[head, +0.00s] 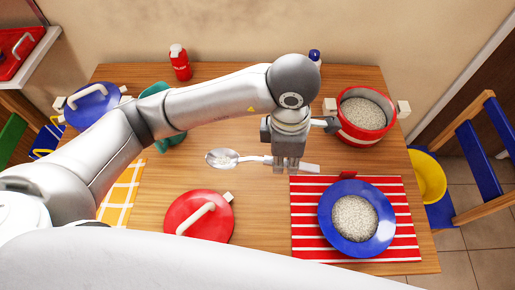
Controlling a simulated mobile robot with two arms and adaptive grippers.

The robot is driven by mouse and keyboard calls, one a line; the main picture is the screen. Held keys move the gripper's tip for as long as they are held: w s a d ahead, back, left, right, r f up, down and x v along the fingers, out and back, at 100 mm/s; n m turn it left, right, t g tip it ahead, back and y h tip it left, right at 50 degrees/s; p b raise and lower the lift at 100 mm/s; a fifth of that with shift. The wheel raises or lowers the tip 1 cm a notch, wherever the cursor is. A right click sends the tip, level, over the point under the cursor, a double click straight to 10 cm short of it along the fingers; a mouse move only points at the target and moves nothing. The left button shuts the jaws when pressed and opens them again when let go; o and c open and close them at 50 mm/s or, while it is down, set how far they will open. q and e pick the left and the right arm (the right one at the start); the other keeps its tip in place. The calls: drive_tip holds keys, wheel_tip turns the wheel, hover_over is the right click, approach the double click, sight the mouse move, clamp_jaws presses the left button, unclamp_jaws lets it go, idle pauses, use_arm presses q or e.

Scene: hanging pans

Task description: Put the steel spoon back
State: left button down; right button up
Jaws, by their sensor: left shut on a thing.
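The steel spoon (222,158) shows in the head view near the middle of the table, its bowl pointing left and its light handle running right. My left gripper (288,165) points down over the handle and is shut on it. The handle's end sticks out to the right of the fingers, near the striped mat. I cannot tell whether the spoon touches the table. My right gripper is not in view.
A red pot (366,135) of grains stands at the back right. A blue plate (328,210) of grains lies on a red striped mat (305,240). A red lid (185,225) lies in front. A blue lid (88,112), red bottle (180,65) and green item (175,137) stand behind or beside my arm.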

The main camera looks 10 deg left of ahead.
use_arm(q)
drive_tip(key=shift+d+f+n, duration=0.25)
drive_tip(key=shift+d+n, duration=0.1)
drive_tip(key=shift+n, duration=0.15)
drive_tip(key=w+a+f, duration=0.1)
drive_tip(key=w+f, duration=0.2)
drive_tip(key=w, duration=0.1)
drive_tip(key=w+a+f+p, duration=0.1)
drive_tip(key=w+a+f, duration=0.1)
drive_tip(key=w, duration=0.2)
drive_tip(key=w+a+f+p, duration=0.1)
drive_tip(key=w+f, duration=0.2)
drive_tip(key=w, duration=0.1)
drive_tip(key=shift+a+f, duration=0.15)
drive_tip(key=shift+f, duration=0.15)
drive_tip(key=shift+w+a+f, duration=0.2)
drive_tip(key=shift+w+f, duration=0.25)
drive_tip(key=shift+f, duration=0.3)
wheel_tip(320, 180, down, 2)
drive_tip(key=shift+f+p, duration=0.1)
drive_tip(key=shift+p, duration=0.6)
drive_tip(key=shift+f, duration=0.25)
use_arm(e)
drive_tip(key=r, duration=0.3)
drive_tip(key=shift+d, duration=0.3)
use_arm(q)
drive_tip(key=shift+f, duration=0.1)
